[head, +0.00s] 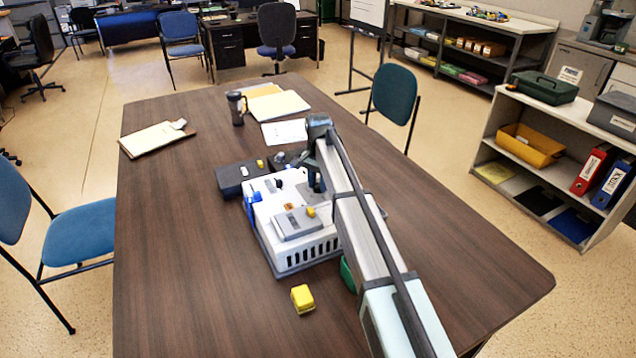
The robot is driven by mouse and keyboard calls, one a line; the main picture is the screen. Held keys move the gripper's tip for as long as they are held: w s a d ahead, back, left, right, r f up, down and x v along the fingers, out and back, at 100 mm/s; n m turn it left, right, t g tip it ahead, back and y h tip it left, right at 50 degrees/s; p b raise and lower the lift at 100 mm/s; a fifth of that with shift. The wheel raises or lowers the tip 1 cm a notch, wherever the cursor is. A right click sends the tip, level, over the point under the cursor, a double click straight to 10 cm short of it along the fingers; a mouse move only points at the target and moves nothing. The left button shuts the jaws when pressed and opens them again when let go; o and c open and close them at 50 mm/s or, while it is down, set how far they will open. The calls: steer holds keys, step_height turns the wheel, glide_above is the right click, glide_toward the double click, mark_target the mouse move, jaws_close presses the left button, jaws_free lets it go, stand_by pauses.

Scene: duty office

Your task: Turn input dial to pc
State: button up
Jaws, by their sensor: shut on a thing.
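A white device (264,222) with a slotted front and a raised grey panel (296,224) stands on the brown table. My gripper (315,187) reaches down at the device's back right corner. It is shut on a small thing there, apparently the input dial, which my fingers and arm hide. I cannot read any dial marking or see where its pointer stands. A dark grey box (229,181) with a white and a yellow button adjoins the device's back left. A round grey knob (278,158) shows behind the device.
A yellow block (302,299) lies in front of the device. A green thing (347,273) is partly hidden by my arm. The table's left front is clear.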

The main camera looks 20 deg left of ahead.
mark_target(318, 185)
steer(key=o, duration=1)
steer(key=shift+o, duration=0.2)
steer(key=shift+r, duration=0.1)
step_height(318, 185, up, 14)
stand_by(0.4)
